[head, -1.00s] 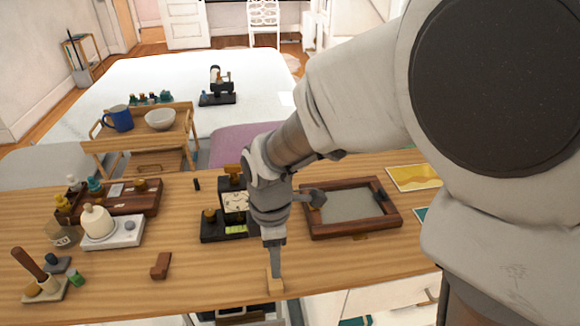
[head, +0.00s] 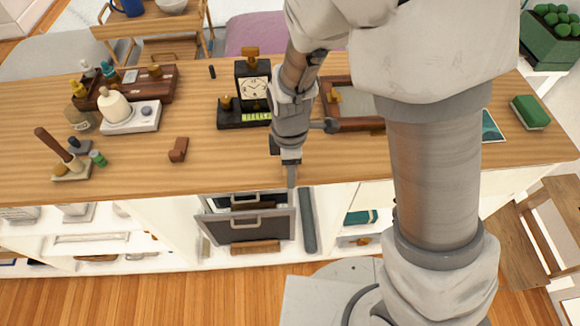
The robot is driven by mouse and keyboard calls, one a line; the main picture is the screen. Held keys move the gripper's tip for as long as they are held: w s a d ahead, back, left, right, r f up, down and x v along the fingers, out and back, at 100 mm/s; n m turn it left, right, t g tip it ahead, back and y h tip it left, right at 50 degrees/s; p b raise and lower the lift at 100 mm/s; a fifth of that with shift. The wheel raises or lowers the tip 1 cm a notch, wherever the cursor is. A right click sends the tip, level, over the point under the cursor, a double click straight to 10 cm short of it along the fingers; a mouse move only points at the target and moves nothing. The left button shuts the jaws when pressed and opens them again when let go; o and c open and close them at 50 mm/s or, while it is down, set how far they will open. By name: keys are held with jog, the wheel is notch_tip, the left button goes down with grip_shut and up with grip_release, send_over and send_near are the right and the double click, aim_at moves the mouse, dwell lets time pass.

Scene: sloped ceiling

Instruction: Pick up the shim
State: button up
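My gripper (head: 291,178) points down at the front edge of the wooden counter (head: 225,172), seen edge-on, so I cannot tell whether its fingers are open or shut. No light-wood piece is clearly visible at its tips. I cannot identify the shim for certain. A small reddish-brown block (head: 178,149) lies on the counter well to the left of my gripper. Another brown wooden piece (head: 255,246) lies low in the cabinet below the open drawer.
A pulled-out grey drawer (head: 246,227) is below the counter's front edge. A black stand with a dial (head: 253,92) and a wood-framed tray (head: 347,92) stand behind my gripper. A white block with a bottle (head: 130,115) is at left. The counter between the brown block and my gripper is clear.

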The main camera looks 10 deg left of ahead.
jog(key=shift+c, duration=0.3)
grip_shut()
jog(key=shift+r, duration=0.1)
jog(key=shift+r, duration=0.55)
notch_tip(320, 180, up, 3)
jog(key=shift+f+p, duration=0.1)
jog(key=shift+p, duration=0.2)
jog(key=s+d+r, duration=0.5)
jog(key=d+r, duration=0.2)
jog(key=d, duration=0.3)
jog(key=shift+s+d, duration=0.15)
jog(key=shift+s, duration=0.2)
